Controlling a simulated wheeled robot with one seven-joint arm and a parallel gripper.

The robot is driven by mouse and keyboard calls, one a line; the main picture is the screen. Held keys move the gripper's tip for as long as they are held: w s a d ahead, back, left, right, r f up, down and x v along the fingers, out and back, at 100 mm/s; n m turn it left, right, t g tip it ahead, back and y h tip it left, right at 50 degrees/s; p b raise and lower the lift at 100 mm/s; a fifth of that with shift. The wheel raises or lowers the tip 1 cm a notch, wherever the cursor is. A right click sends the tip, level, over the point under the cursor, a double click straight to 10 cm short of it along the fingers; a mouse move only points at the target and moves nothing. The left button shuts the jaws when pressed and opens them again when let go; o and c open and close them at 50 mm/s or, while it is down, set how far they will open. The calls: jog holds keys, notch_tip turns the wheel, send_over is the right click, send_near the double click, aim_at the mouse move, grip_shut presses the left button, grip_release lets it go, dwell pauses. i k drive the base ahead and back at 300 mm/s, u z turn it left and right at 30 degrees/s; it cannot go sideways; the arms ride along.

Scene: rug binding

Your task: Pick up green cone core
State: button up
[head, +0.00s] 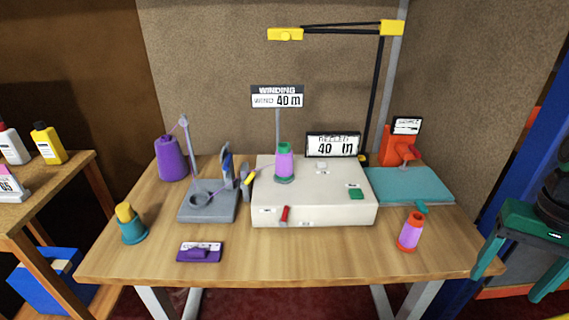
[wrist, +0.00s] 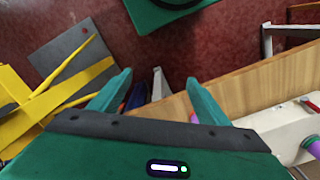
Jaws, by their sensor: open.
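The green cone core (head: 284,149) shows as a green top and green foot with lilac thread wound between them. It stands upright on the white winding machine (head: 350,211) in the middle of the table. In the wrist view, a cone with green and lilac parts (wrist: 314,149) is cut off at the right edge, on the white machine. My gripper (head: 508,285) is at the far right of the head view, off the table's right end and well apart from the cone. In the wrist view its fingers (wrist: 160,77) are spread, with nothing between them.
A lilac cone with an orange core (head: 410,232) stands at the table's front right. A teal cone with yellow top (head: 131,224), large purple cone (head: 171,160) and grey stand (head: 207,207) are left. A black lamp arm (head: 378,95) rises behind the machine.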

aim_at(283, 170)
jog(key=z, duration=2.25)
jog(key=k, duration=1.35)
jog(key=u, duration=1.3)
jog(key=i, duration=0.9)
jog(key=z, duration=0.05)
